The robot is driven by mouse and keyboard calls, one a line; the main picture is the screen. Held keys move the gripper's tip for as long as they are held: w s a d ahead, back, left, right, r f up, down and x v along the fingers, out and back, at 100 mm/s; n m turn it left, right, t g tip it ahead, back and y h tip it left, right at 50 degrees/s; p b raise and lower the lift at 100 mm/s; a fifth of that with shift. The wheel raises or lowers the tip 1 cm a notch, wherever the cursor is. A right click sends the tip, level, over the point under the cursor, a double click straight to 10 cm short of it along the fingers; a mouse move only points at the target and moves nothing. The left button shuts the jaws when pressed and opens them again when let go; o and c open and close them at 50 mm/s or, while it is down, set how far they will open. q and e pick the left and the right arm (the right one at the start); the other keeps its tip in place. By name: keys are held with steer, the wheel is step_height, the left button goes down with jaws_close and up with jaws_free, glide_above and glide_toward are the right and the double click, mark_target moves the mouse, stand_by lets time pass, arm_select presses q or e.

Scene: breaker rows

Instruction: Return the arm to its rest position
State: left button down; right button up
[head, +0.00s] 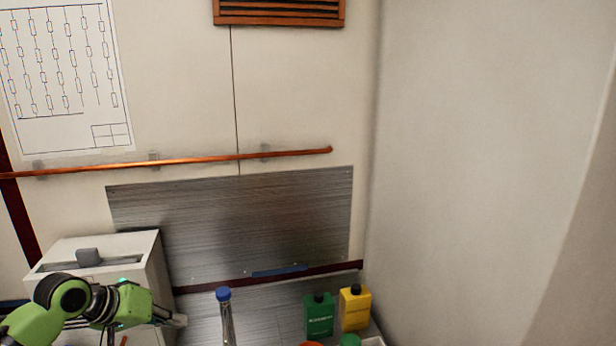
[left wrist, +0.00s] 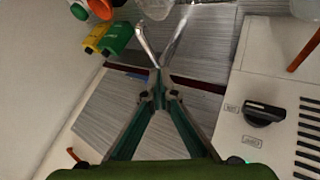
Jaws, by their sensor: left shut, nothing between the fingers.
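My left arm (head: 60,310), green and black, comes in low from the left in the head view. Its gripper (head: 180,320) is in front of the light grey cabinet (head: 158,265), near its right side. In the left wrist view, the fingers of the left gripper (left wrist: 158,88) meet at their tips, shut and empty. The cabinet's face (left wrist: 235,125) is to their right, with a black rotary knob (left wrist: 265,114) apart from the fingers. My right arm and gripper are not in view.
A blue-capped clear bottle (head: 226,315) stands right of the gripper. A green container (head: 319,317) and a yellow container (head: 355,310) stand farther right. A copper-coloured rail (head: 200,160) runs along the wall above a brushed metal panel (head: 240,220). Space above the arm looks clear.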

arm_select(q)
steer(key=s+d+f+m+g+y, duration=0.15)
steer(key=s+d+f+m, duration=0.25)
steer(key=s+d+f, duration=1)
steer(key=s+a+f+g+y, duration=0.1)
steer(key=s+a+f+y, duration=0.1)
steer(key=s, duration=0.8)
steer(key=s+a+f+g+y, duration=0.1)
steer(key=s+a+f, duration=0.15)
steer(key=s, duration=0.75)
step_height(320, 180, down, 31)
steer(key=s+g+b, duration=0.1)
steer(key=s+b, duration=0.1)
steer(key=b, duration=0.4)
steer(key=s+a+f+b, duration=0.2)
steer(key=s+f, duration=0.6)
steer(key=f, duration=0.3)
steer(key=s+a+f+g+b, duration=0.1)
steer(key=s+f+b, duration=0.2)
steer(key=s+f, duration=0.6)
step_height(320, 180, down, 2)
steer(key=shift+a+f, duration=0.1)
steer(key=shift+a, duration=0.3)
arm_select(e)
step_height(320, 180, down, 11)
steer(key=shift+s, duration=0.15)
